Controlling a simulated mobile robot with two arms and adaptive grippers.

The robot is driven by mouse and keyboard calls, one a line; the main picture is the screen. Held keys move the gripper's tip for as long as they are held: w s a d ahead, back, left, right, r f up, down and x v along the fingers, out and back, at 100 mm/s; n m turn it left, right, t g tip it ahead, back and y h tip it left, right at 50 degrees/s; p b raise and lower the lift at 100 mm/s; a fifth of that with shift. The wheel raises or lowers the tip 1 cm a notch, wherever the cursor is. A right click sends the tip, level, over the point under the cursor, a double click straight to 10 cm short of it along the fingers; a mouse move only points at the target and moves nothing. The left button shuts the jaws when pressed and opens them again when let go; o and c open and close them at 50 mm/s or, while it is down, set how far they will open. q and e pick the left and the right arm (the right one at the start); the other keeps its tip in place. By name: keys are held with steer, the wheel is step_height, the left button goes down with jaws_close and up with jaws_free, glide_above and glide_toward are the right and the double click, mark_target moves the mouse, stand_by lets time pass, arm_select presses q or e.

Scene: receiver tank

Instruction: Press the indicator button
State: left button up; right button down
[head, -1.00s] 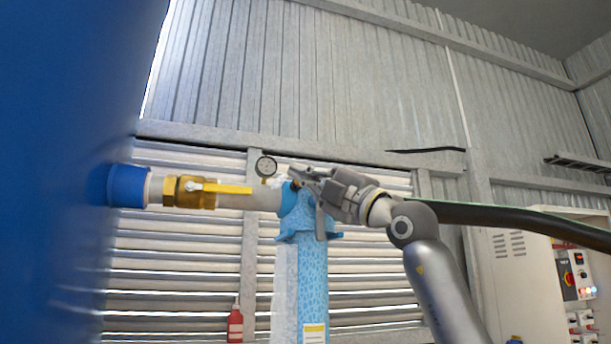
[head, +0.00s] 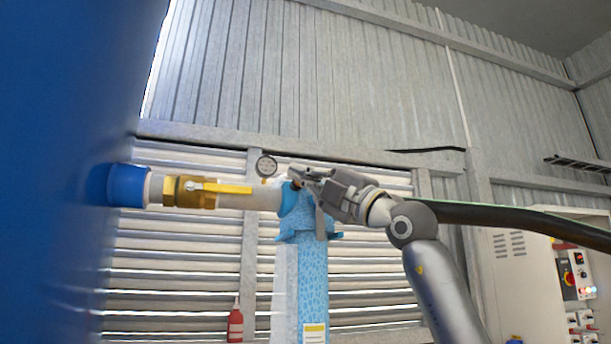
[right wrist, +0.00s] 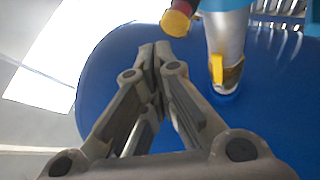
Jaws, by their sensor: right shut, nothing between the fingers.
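My right gripper (head: 296,174) is shut and empty, above the top of the blue patterned column. In the right wrist view its closed fingertips (right wrist: 156,50) point up the picture, toward the blue tank. A small round part with a yellow face and red body (right wrist: 178,20) is just beyond and right of the tips; it may be the indicator button. I cannot tell whether the tips touch it. In the head view a small dark reddish part (head: 297,185) shows just under the fingers. My left gripper is not in view.
A blue tank (head: 60,170) fills the left. A pipe with a yellow-handled valve (head: 220,188) runs from it to the blue column (head: 312,280). A pressure gauge (head: 266,166) stands on the pipe, close left of my gripper. A control cabinet (head: 510,270) is at right.

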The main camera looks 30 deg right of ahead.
steer(key=shift+w+d+f, duration=0.1)
steer(key=shift+w, duration=0.45)
steer(key=shift+w+d, duration=0.1)
steer(key=shift+w, duration=0.25)
stand_by(0.6)
steer(key=shift+s, duration=0.1)
steer(key=shift+s+b, duration=0.5)
steer(key=shift+s, duration=0.1)
steer(key=shift+a, duration=0.2)
